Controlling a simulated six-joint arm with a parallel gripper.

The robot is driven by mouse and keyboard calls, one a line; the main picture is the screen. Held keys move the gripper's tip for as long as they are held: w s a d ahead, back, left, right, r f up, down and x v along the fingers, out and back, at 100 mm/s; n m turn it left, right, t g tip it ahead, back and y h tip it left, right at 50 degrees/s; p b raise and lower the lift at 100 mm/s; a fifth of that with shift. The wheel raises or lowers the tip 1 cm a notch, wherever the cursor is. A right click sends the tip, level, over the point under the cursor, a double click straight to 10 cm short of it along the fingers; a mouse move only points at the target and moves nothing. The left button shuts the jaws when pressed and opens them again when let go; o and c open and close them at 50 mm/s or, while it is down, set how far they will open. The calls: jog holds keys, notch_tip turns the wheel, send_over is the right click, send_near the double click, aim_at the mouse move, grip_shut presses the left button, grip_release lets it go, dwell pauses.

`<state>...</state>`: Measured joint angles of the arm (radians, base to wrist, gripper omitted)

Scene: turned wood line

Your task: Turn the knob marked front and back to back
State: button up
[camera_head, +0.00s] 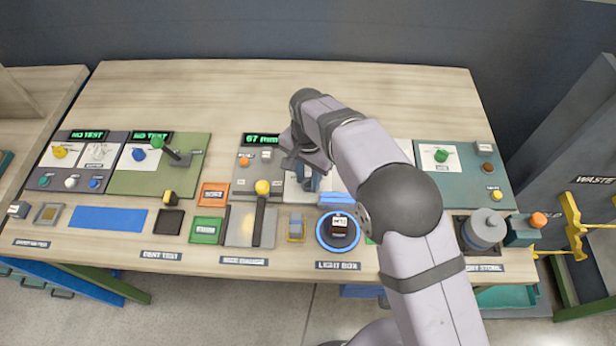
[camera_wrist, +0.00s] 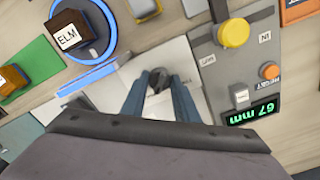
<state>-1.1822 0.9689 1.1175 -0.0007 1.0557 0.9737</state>
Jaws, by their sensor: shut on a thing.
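My gripper (camera_head: 309,184) points down at a white panel just left of my forearm in the head view. In the wrist view my gripper (camera_wrist: 160,88) has its two blue-grey fingers on either side of a small dark knob (camera_wrist: 158,77), shut on it. The knob stands on the pale panel (camera_wrist: 112,94). I cannot read any front or back marking on the panel, and the gripper hides part of it. In the head view the knob itself is hidden by my gripper and arm.
A grey gauge unit with a 67 mm display (camera_head: 262,140) and a yellow-knobbed lever (camera_head: 262,187) stands left of the gripper. A blue-ringed light box (camera_head: 322,239) holding a dark labelled block (camera_head: 338,221) is in front. The table's back strip is clear.

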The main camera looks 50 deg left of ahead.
aim_at(308, 180)
jog(key=shift+r, duration=0.1)
jog(key=o, duration=1.1)
jog(key=shift+c, duration=0.2)
jog(key=shift+r+b, duration=1.05)
jog(key=shift+r, duration=2.6)
jog(key=w+d+r, duration=0.1)
jog(key=w+d, duration=0.4)
jog(key=d, duration=0.4)
jog(key=w+d+m, duration=0.1)
jog(key=w+d, duration=0.3)
jog(key=d, duration=0.6)
jog(key=w+d+r, duration=0.1)
jog(key=w+d, duration=0.4)
jog(key=d, duration=0.4)
jog(key=s+d+f, duration=0.1)
jog(key=s+d, duration=0.3)
jog(key=d, duration=0.3)
jog(key=s+d+f+m, duration=0.1)
jog(key=s+d, duration=0.3)
jog(key=d, duration=0.4)
jog(key=s+d+f, duration=0.2)
jog(key=s+d, duration=0.2)
jog(key=d, duration=0.3)
jog(key=shift+s+d+f, duration=0.15)
jog(key=shift+s+d, duration=0.15)
jog(key=shift+s, duration=0.05)
